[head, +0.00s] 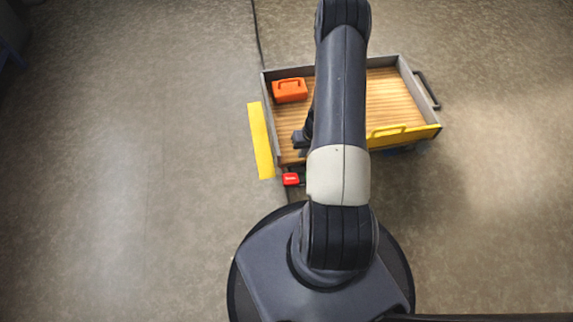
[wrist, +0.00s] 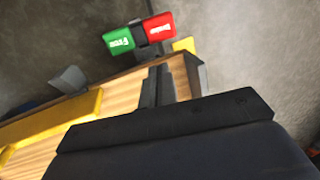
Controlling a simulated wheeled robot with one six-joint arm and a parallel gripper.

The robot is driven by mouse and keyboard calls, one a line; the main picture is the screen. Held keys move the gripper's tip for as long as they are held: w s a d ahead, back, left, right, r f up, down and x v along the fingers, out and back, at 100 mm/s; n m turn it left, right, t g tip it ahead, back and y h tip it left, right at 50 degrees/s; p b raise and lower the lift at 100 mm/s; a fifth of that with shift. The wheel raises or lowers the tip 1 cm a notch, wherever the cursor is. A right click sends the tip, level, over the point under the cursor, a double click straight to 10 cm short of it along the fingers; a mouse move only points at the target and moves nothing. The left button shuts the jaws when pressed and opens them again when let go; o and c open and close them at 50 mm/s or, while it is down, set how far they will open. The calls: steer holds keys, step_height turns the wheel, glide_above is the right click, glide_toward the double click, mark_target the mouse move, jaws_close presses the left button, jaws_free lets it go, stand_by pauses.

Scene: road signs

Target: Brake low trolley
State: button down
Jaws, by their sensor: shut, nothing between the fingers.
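The low trolley (head: 388,95) has a wooden deck, grey walls and a yellow near edge; its deck also shows in the wrist view (wrist: 120,92). A red pedal (head: 291,179) sticks out at its near left corner. In the wrist view the red pedal (wrist: 159,27) sits beside a green pedal (wrist: 118,41), both with white lettering too blurred to read surely. The green pedal is hidden in the head view. My gripper (wrist: 157,86) is shut and empty, apart from both pedals. In the head view it shows partly at the trolley's near left, behind my arm.
An orange case (head: 290,90) sits on the deck at the far left. A black handle (head: 428,90) juts from the trolley's right end. A yellow strip (head: 261,141) lies along its left side. A dark line (head: 257,35) runs away behind it. The floor left and right is clear.

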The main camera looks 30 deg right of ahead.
mark_target(287, 175)
steer(key=shift+f, duration=0.25)
steer(key=b+x, duration=0.4)
steer(key=x, duration=0.9)
steer(key=shift+w+f+b, duration=0.1)
steer(key=shift+f+b, duration=0.2)
steer(key=shift+f, duration=0.1)
steer(key=shift+w+a+f+b, duration=0.15)
steer(key=shift+a+f+b, duration=0.4)
steer(key=shift+b, duration=0.9)
steer(key=shift+a+r, duration=0.1)
steer(key=shift+a, duration=0.1)
steer(key=shift+w+a+f+h+p, duration=0.1)
steer(key=shift+h+p, duration=0.1)
steer(key=shift+h, duration=0.2)
steer(key=shift+a+f+h+p, duration=0.1)
steer(key=shift+f+h+p, duration=0.05)
steer(key=shift+h, duration=0.25)
steer(key=shift+f, duration=0.15)
steer(key=shift+a+f+b, duration=0.2)
steer(key=shift+f+b, duration=0.05)
steer(key=shift+b, duration=0.2)
